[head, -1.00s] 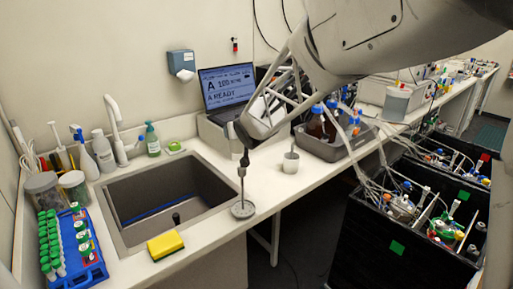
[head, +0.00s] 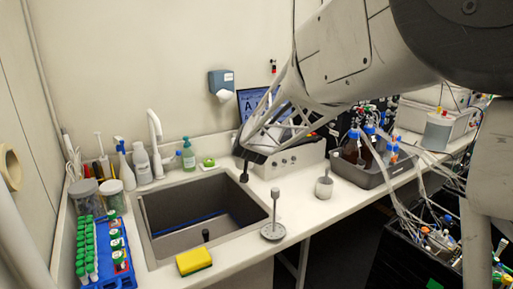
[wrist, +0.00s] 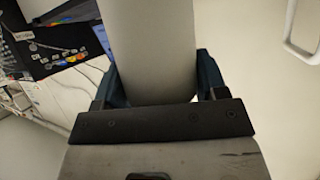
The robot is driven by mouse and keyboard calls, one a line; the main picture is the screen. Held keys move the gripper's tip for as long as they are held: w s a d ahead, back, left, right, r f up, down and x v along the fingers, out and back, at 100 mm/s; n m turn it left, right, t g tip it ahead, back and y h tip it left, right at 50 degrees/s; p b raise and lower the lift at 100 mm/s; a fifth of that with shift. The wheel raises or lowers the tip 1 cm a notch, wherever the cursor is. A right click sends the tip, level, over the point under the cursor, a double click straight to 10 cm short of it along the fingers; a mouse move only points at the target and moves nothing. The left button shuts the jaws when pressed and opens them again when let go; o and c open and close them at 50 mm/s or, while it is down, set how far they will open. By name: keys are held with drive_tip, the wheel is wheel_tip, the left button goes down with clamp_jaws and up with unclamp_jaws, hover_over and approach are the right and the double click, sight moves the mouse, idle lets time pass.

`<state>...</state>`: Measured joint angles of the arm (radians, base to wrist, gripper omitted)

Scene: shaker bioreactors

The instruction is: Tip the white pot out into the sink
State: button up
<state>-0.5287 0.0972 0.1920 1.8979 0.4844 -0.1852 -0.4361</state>
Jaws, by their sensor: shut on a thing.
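In the wrist view my gripper (wrist: 157,88) is shut on a smooth white cylinder, the white pot (wrist: 158,45), which runs out of the top of the frame. In the head view the dark end of my gripper (head: 246,168) appears near the back right corner of the sink; the pot cannot be clearly made out there, and its mouth and contents are hidden. The grey sink (head: 159,252) is set into the white counter, with a dark upright piece and a blue strip inside.
Bottles (head: 189,157) and a tap (head: 154,140) line the back; a blue tube rack (head: 122,270) is at left.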

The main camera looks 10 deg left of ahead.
drive_tip(key=s+a+f+m+h, duration=0.2)
drive_tip(key=a+f, duration=0.5)
drive_tip(key=s+a+f+m+t+h, duration=0.1)
drive_tip(key=a+f+h, duration=0.1)
drive_tip(key=a+f, duration=0.5)
drive_tip(key=shift+s+a+f+m, duration=0.35)
drive_tip(key=shift+a+f+m, duration=0.05)
drive_tip(key=shift+f, duration=0.25)
drive_tip(key=shift+f, duration=0.3)
drive_tip(key=shift+w+d+m+g+y, duration=0.25)
drive_tip(key=shift+d+m+y, duration=0.65)
drive_tip(key=shift+m+y, duration=0.45)
drive_tip(key=shift+w+d+m+g+y, duration=0.15)
drive_tip(key=shift+w+d+m+y, duration=0.1)
drive_tip(key=shift+d+m+y, duration=0.85)
